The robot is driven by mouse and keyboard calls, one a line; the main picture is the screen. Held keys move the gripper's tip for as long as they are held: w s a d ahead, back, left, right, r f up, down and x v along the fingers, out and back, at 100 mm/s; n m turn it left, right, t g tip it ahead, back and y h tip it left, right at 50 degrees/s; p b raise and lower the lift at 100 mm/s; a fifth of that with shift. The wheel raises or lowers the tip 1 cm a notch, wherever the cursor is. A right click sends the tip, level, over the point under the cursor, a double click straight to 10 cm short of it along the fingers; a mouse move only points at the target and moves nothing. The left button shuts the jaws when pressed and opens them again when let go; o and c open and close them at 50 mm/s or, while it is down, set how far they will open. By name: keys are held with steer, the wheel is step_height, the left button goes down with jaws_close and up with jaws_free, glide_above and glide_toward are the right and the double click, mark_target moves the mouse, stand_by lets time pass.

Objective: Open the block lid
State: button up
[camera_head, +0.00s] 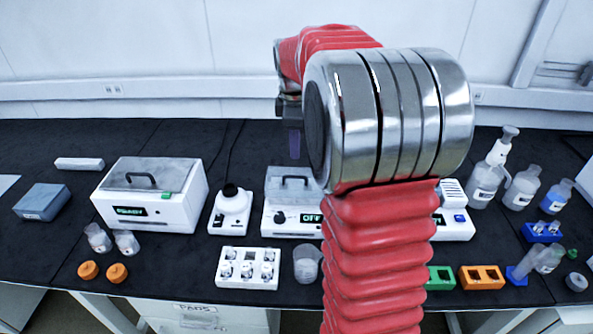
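Two white machines have grey see-through lids with black handles, and both lids look shut; I cannot tell which one is the block. The left machine (173,211) has a lid (152,172) and a green-lit display. The middle machine (272,222) has a lid (287,184) and a display reading OFF; my arm hides its right side. My gripper (294,144) points down above the middle machine's lid, seemingly apart from the handle. Only a dark finger part shows, so its opening is unclear.
A small white device (230,212) with a black top stands between the two machines. A white rack (247,268) and a clear beaker (307,264) stand in front. Bottles (520,187) and coloured racks (481,277) are at right. My red arm blocks the centre.

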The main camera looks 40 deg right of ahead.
mark_target(296, 176)
steer(key=f, duration=0.4)
steer(key=w+d+f, duration=0.1)
steer(key=f, duration=0.3)
steer(key=w+f, duration=0.1)
steer(key=f, duration=0.2)
steer(key=shift+d+f, duration=0.25)
steer(key=shift+f, duration=0.15)
steer(key=shift+c, duration=0.7)
jaws_close()
steer(key=shift+s+a, duration=0.1)
steer(key=shift+d, duration=0.2)
steer(key=shift+a, duration=0.1)
